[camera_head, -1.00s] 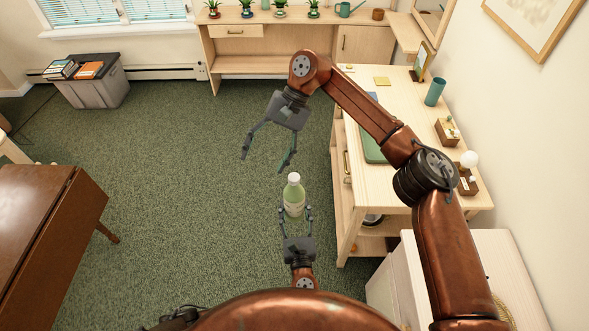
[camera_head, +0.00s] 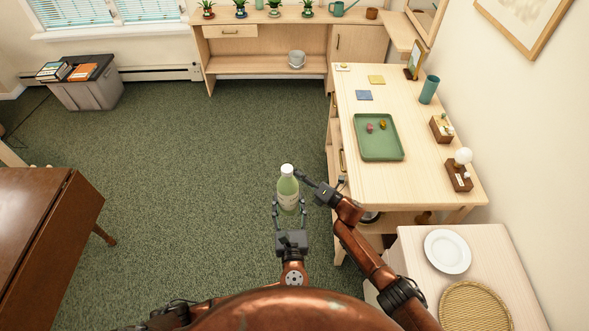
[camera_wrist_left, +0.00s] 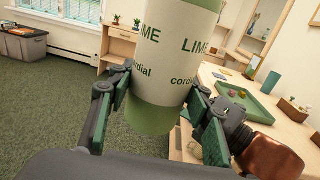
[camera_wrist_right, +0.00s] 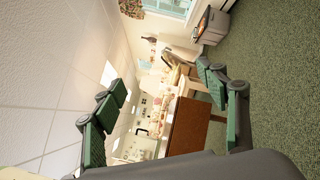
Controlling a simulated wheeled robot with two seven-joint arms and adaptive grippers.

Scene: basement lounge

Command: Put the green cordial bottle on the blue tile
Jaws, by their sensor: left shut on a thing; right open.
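The green cordial bottle (camera_head: 288,190), with a white cap and pale label, is upright in my left gripper (camera_head: 290,212), held over the floor left of the table. The left wrist view shows its LIME cordial label (camera_wrist_left: 172,62) between the two fingers. My right gripper (camera_head: 318,184) is open, close to the right side of the bottle; whether they touch is unclear. Its spread fingers (camera_wrist_right: 168,115) have nothing between them in the right wrist view. The blue tile (camera_head: 364,95) lies flat and bare on the wooden table, near its far left edge.
The table (camera_head: 425,175) also holds a yellow tile (camera_head: 376,79), a green tray (camera_head: 360,150) with small items, a teal cup (camera_head: 429,89) and wooden boxes along the right. A white plate (camera_head: 447,251) is on the cabinet nearer me. Table space around the blue tile is clear.

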